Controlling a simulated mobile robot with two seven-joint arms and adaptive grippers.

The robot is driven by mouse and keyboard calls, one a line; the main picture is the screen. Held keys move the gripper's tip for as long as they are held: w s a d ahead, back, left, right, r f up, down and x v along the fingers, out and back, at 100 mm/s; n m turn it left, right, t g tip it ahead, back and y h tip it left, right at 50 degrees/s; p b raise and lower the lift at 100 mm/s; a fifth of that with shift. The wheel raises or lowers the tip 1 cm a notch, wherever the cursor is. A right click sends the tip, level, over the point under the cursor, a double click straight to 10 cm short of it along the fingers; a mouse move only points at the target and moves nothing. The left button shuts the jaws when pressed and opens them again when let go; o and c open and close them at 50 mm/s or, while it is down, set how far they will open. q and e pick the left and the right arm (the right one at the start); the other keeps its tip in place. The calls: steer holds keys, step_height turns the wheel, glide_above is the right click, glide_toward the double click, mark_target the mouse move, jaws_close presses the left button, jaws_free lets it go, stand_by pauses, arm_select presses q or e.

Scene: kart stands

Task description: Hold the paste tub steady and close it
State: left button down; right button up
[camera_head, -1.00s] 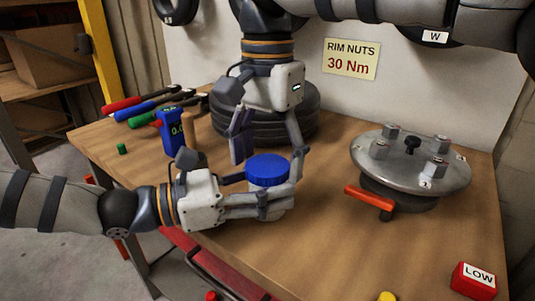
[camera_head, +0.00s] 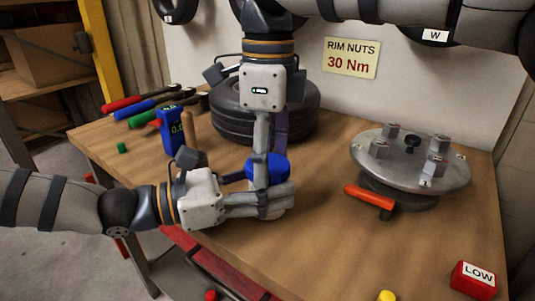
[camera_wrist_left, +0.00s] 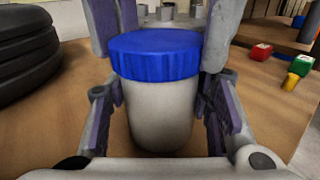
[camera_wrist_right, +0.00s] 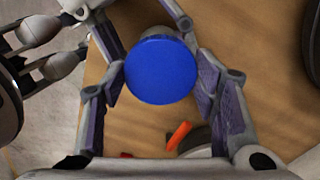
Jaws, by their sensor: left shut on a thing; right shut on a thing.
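The paste tub is a pale grey-white cylinder (camera_wrist_left: 160,115) upright on the workbench. Its ribbed blue lid (camera_wrist_right: 161,70) sits level on top of it. My left gripper (camera_head: 270,200) reaches in from the left, low down, and is shut around the tub's body; in the left wrist view its pads flank the tub. My right gripper (camera_head: 266,172) comes down from above, its fingers on opposite sides of the lid and shut on it. In the head view the fingers hide much of the tub and part of the lid. The lid's thread is not visible.
A black tire (camera_head: 225,120) lies behind the tub. A blue digital tool (camera_head: 172,133) and colored-handled tools (camera_head: 150,108) are at the left. A metal hub (camera_head: 410,160) with an orange handle (camera_head: 370,198) is right, beyond clear wood. A red LOW block (camera_head: 473,278) is front right.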

arm_select(q)
steer(key=shift+r, duration=0.15)
arm_select(e)
steer(key=m, duration=1.3)
steer(key=shift+f, duration=0.1)
steer(key=o, duration=1.3)
step_height(320, 180, up, 5)
steer(key=shift+f, duration=0.2)
steer(key=shift+c, duration=0.5)
